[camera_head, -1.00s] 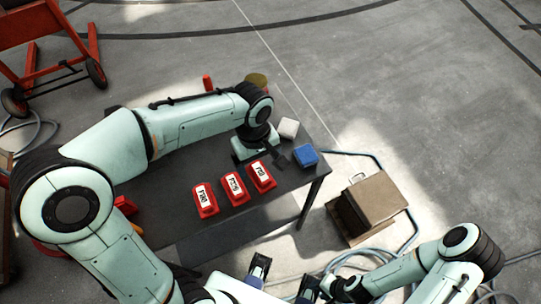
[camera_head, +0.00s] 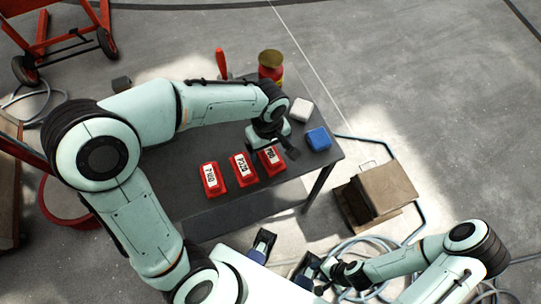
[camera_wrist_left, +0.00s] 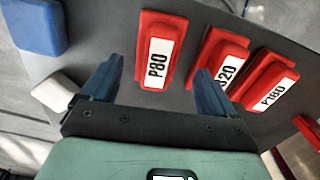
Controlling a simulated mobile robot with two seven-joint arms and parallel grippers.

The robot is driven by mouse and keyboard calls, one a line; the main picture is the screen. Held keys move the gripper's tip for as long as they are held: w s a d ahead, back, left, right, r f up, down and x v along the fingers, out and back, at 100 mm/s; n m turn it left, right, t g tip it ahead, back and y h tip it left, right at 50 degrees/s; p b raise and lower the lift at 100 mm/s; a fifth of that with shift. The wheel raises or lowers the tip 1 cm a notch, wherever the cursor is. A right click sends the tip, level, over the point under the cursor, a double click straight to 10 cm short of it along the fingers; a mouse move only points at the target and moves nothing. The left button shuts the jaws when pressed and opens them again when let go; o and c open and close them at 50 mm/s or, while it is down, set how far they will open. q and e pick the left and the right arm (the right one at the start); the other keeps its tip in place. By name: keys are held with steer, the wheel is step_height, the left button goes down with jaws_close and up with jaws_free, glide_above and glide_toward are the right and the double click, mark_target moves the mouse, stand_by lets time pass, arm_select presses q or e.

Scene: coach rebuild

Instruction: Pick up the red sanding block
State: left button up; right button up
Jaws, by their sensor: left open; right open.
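Three red sanding blocks with white labels lie in a row on the dark table. In the left wrist view they read P80 (camera_wrist_left: 160,52), P120 (camera_wrist_left: 219,58) and P180 (camera_wrist_left: 266,80). In the head view P180 (camera_head: 214,182) is at left, P120 (camera_head: 243,170) in the middle, and P80 (camera_head: 273,161) at right, partly covered by my left gripper (camera_head: 272,150). My left gripper (camera_wrist_left: 156,85) is open and empty, with the P80 block ahead between its fingers and the P120 block by the right fingertip. My right gripper (camera_head: 284,255) is open and empty below the table's front edge.
A white block (camera_head: 302,109) and a blue block (camera_head: 318,139) lie right of the left gripper. A red and yellow can (camera_head: 271,68) and a red-handled tool (camera_head: 221,62) stand at the table's back. A brown box (camera_head: 386,189) is on the floor at right.

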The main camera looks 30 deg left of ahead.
mark_target(270, 152)
arm_select(q)
step_height(270, 152, down, 4)
steer(key=shift+w+d+r, duration=0.15)
steer(key=shift+r, duration=0.1)
steer(key=c, duration=1.2)
steer(key=shift+r, duration=0.1)
step_height(270, 152, up, 20)
steer(key=p, duration=0.3)
